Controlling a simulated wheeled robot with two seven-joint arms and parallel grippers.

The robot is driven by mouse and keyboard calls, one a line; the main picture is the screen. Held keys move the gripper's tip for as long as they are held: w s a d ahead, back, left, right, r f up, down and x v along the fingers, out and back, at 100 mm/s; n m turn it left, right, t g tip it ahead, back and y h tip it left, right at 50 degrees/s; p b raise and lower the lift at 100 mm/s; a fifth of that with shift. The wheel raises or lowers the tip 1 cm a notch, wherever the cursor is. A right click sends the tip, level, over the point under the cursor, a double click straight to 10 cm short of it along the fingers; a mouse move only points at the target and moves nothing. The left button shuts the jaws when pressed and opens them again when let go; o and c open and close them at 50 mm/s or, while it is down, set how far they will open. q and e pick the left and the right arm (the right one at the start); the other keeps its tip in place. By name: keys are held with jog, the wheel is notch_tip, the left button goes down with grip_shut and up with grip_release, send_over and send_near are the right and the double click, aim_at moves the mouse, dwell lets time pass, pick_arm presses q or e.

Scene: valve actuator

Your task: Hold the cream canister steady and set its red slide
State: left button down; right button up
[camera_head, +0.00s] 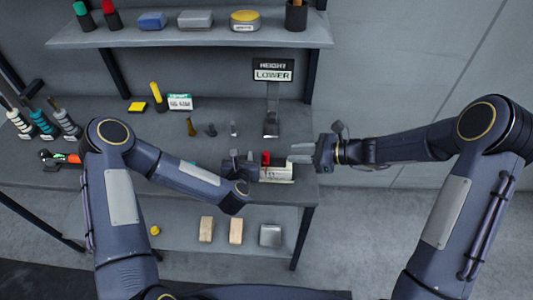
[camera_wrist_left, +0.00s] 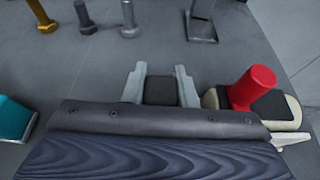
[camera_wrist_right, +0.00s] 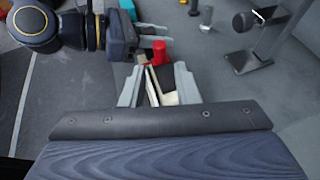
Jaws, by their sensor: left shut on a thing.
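The cream canister (camera_head: 277,174) lies near the shelf's right front edge. Its red slide (camera_head: 265,158) stands up from its dark top, clear in the left wrist view (camera_wrist_left: 250,88). My left gripper (camera_wrist_left: 160,88) is at the canister's left end, shut on a dark block (camera_wrist_left: 160,93). I cannot tell whether this block is part of the canister. My right gripper (camera_head: 298,152) is open, just right of and behind the canister. In the right wrist view, the canister (camera_wrist_right: 168,98) shows between its fingers and the red slide (camera_wrist_right: 160,52) beyond them.
A stand (camera_head: 271,125) with a sign (camera_head: 273,70) reading "HEIGHT LOWER" is behind the canister. Several bolts (camera_head: 212,130) stand to the left. A green and white box (camera_head: 180,102) and a yellow block (camera_head: 137,106) sit farther back. Wooden blocks (camera_head: 206,229) lie on the lower shelf.

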aim_at(267, 153)
jog(key=x, duration=1)
jog(key=shift+a+f, duration=0.2)
jog(key=shift+a, duration=0.05)
grip_shut()
